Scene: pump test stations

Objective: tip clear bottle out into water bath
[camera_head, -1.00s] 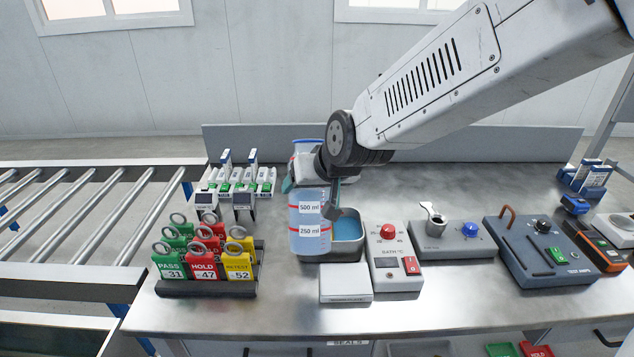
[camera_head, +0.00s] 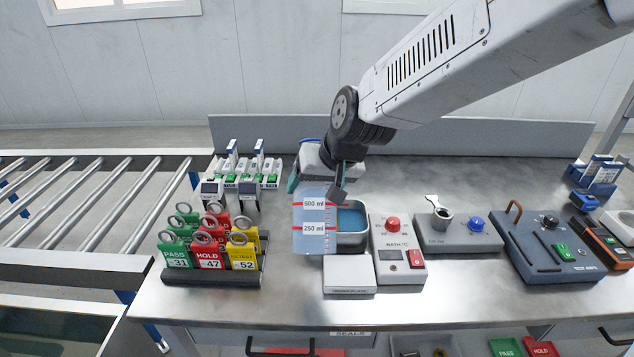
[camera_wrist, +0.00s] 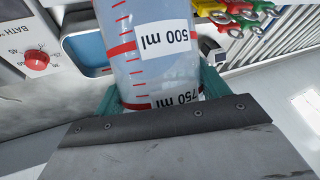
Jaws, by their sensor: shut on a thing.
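The clear bottle (camera_head: 313,238) has red bands and white labels reading 500 ml and 250 ml. My gripper (camera_head: 318,185) is shut on its upper part and holds it roughly upright with a slight tilt, in front of the left side of the water bath (camera_head: 352,239). The bath is a metal basin with blue water, partly hidden behind the bottle. In the wrist view the bottle (camera_wrist: 150,45) sits between the teal fingers, with the 750 ml label at the grip. The bath's corner (camera_wrist: 82,45) shows beside it. The bottle's mouth is hidden by my gripper in the head view.
The bath controller (camera_head: 397,262) with a red knob stands right of the bath, and a white box (camera_head: 348,275) in front. A rack (camera_head: 210,278) of coloured tags stands to the left. Small devices (camera_head: 240,190) stand behind the rack. A blue test unit (camera_head: 560,262) is farther right.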

